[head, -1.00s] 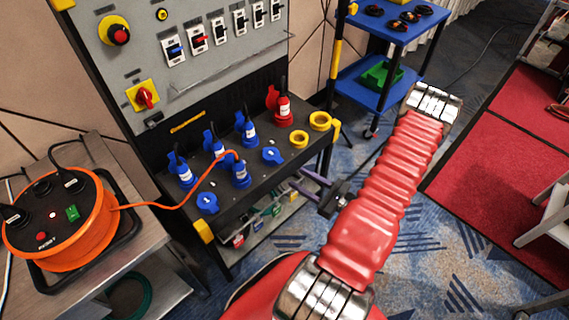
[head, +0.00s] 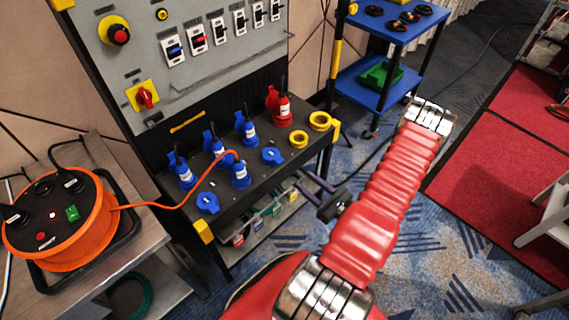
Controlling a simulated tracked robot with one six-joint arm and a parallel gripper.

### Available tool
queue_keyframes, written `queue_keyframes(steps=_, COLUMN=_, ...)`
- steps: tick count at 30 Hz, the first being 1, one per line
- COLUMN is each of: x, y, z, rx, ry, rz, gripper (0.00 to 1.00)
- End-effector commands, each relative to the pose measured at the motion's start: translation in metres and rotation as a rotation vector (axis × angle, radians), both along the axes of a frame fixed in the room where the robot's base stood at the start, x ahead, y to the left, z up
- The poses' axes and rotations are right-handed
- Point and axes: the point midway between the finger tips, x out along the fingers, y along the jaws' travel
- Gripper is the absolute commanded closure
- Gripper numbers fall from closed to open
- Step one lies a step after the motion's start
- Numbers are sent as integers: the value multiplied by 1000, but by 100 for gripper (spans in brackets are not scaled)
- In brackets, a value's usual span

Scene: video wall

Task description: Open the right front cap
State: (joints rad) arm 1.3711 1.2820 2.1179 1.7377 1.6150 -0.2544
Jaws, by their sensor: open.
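The right front cap (head: 272,156) is a round blue cap on the dark sloping socket panel (head: 262,185). It looks shut. Another blue cap (head: 207,202) lies shut at the front left. My gripper (head: 303,186) is open and empty, with two dark purple fingers pointing up and left toward the panel's front edge. It is below and right of the right front cap, apart from it. The gripper's body is partly hidden behind my red arm.
Several blue plugs (head: 240,174) and a red plug (head: 282,108) stand in the panel. An orange cable runs from one blue plug to a reel (head: 65,258). Yellow rings (head: 298,140) lie at right. A blue shelf cart (head: 372,88) stands behind.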

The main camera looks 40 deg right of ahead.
Motion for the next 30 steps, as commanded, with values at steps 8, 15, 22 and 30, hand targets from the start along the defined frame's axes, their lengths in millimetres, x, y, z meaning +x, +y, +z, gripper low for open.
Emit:
queue_keyframes(steps=8, x=31, y=2, z=0, rx=-1, ry=1, rz=4, gripper=59)
queue_keyframes(steps=15, x=58, y=3, z=0, rx=-1, ry=0, rz=5, gripper=59)
queue_keyframes(steps=22, x=84, y=4, z=0, rx=-1, ry=0, rz=4, gripper=59)
queue_keyframes(steps=30, x=112, y=4, z=0, rx=-1, ry=0, rz=4, gripper=59)
